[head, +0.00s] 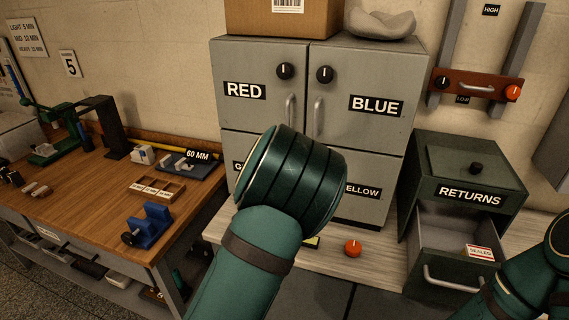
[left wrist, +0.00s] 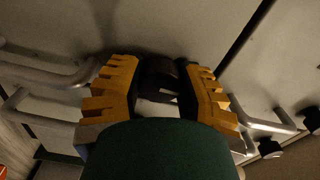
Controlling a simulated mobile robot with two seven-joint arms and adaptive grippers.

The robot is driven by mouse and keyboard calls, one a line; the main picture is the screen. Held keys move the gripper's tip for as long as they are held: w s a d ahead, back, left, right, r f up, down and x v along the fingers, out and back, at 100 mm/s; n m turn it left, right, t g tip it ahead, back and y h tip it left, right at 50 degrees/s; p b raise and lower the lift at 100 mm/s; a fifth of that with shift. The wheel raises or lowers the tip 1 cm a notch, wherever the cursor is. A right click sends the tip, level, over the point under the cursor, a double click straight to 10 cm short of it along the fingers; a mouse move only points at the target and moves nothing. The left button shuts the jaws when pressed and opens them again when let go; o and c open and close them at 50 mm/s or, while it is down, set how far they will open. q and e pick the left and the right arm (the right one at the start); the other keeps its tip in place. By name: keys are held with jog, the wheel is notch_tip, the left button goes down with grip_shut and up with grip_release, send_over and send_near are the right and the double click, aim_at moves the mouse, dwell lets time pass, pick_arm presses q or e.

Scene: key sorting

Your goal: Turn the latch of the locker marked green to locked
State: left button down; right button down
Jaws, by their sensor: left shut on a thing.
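The grey locker block (head: 262,62) has doors marked RED, BLUE and YELLOW, plus a lower left door whose label shows only a "G" (head: 238,167). My left arm covers most of that lower left door and its latch in the head view. In the left wrist view my left gripper (left wrist: 160,90) is shut on a black latch knob (left wrist: 160,72) on a lower door, apparently the green one. The knob's pointer cannot be read clearly. The red latch (head: 285,71) and blue latch (head: 324,74) have upright white marks. My right gripper is out of view.
A loose red knob (head: 352,248) lies on the pale counter (head: 385,262). The RETURNS cabinet (head: 470,165) stands right with its drawer (head: 450,250) open. Door handles (left wrist: 50,72) lie close beside my left fingers. A wooden workbench (head: 95,205) is at left.

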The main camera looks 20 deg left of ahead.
pick_arm(q)
jog(key=shift+r, duration=0.1)
dwell(0.4)
jog(key=c, duration=0.5)
grip_release()
